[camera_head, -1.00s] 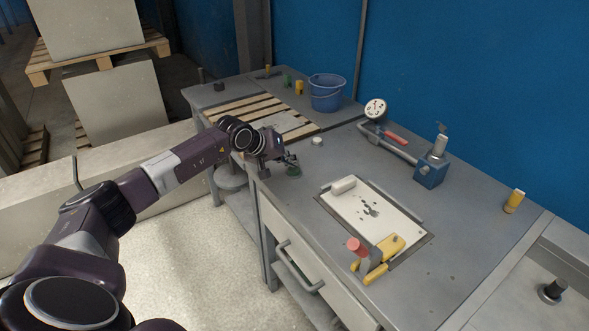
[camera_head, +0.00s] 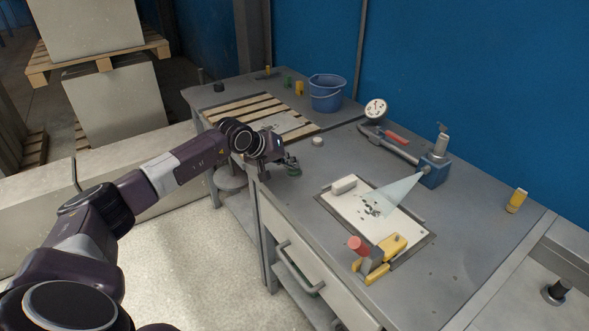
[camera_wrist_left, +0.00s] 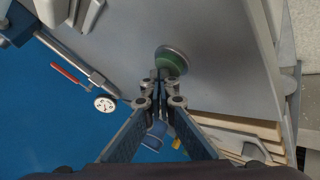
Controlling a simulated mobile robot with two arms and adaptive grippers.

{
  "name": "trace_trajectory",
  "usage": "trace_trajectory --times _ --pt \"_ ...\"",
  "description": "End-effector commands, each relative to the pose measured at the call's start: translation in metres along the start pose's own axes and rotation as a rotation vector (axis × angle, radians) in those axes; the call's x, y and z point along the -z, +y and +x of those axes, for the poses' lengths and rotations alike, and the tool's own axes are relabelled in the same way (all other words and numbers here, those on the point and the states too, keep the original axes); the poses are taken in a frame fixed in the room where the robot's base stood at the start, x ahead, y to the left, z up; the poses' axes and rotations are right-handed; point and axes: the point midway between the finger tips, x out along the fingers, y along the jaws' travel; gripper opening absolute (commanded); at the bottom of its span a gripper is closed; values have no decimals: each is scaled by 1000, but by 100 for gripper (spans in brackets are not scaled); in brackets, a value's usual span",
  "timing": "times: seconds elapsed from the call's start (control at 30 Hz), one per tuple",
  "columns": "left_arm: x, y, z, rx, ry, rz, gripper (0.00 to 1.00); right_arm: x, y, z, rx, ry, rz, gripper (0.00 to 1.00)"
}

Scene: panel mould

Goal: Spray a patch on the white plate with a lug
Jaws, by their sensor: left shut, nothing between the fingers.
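The white plate (camera_head: 358,222) lies on the workbench, with dark spots near its middle and a white block-like lug (camera_head: 344,184) at its far left corner. A pale, see-through spray cone (camera_head: 396,193) fans from the blue spray device (camera_head: 434,172) onto the plate's spotted middle. My left gripper (camera_head: 290,161) is shut and empty at the bench's left edge, over a round green button (camera_head: 293,171). In the left wrist view the fingertips (camera_wrist_left: 163,76) overlap the near edge of the green button (camera_wrist_left: 173,62). I cannot tell whether they press it.
A yellow clamp with a red knob (camera_head: 357,245) stands at the plate's near end. A pipe with a gauge (camera_head: 375,108) and red lever runs to the spray device. A blue bucket (camera_head: 327,92) and wooden slats (camera_head: 262,110) are farther back. A small white disc (camera_head: 317,141) lies nearby.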

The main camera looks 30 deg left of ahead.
Motion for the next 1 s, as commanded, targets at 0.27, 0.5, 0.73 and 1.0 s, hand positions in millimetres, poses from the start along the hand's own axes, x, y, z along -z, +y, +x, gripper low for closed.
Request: trace_trajectory --times 0.27,0.5,0.73,1.0 --pt "4 4 -6 1 -2 0 0 0 0 0 0 0 0 0" --pt "4 5 -6 1 -2 0 0 0 0 0 0 0 0 0" --pt "10 10 -14 0 0 0 0 1 -1 -5 1 1 1 0" --pt "24 24 -33 0 0 1 0 2 -2 -16 3 1 1 0"
